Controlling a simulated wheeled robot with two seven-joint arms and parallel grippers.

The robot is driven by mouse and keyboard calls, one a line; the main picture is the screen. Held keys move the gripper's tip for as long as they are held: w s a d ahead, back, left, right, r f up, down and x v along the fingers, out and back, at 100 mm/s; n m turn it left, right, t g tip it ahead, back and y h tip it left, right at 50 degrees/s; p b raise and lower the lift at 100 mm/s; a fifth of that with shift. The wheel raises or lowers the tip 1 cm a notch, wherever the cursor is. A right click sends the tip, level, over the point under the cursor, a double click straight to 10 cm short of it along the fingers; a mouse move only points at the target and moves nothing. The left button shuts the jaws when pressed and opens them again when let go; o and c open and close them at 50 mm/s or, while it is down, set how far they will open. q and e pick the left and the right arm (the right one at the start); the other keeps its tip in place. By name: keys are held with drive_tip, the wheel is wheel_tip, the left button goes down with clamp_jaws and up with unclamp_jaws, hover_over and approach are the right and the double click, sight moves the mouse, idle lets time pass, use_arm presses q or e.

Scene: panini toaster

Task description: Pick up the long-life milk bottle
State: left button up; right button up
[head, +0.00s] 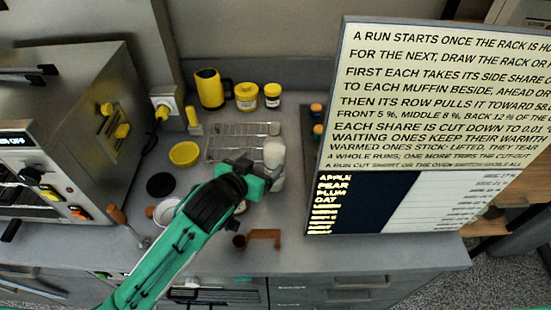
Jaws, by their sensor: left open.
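A white bottle (275,153), which looks like the long-life milk bottle, stands on the grey counter (330,255) left of the large sign. My left gripper (262,174) reaches in from the lower left on a green and black arm. It is open, with its fingers right at the bottle's left side. The gripper covers part of the bottle's lower body. I cannot tell whether the fingers touch it. My right gripper is not in view.
A large text board (440,110) stands close on the right. A wire rack (245,130), yellow dish (184,154), yellow mug (210,90) and two jars lie behind. A toaster oven (70,130) fills the left. A brown handled item (262,238) lies in front.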

sight(269, 157)
use_arm(q)
drive_tip(key=x, duration=0.3)
drive_tip(key=shift+w+d+f, duration=0.1)
drive_tip(key=shift+w, duration=0.15)
drive_tip(key=shift+w+d+f+p, duration=0.4)
drive_tip(key=shift+w+p, duration=0.1)
drive_tip(key=shift+p, duration=0.25)
drive_tip(key=p+x, duration=0.1)
drive_tip(key=x, duration=0.2)
drive_tip(key=shift+d+f, duration=0.1)
drive_tip(key=shift+f, duration=0.1)
drive_tip(key=shift+w+d+f, duration=0.15)
drive_tip(key=shift+w+f, duration=0.05)
drive_tip(key=shift+w, duration=0.05)
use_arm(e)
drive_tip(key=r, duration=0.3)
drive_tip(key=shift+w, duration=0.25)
use_arm(q)
drive_tip(key=c, duration=1.3)
drive_tip(key=shift+o, duration=0.2)
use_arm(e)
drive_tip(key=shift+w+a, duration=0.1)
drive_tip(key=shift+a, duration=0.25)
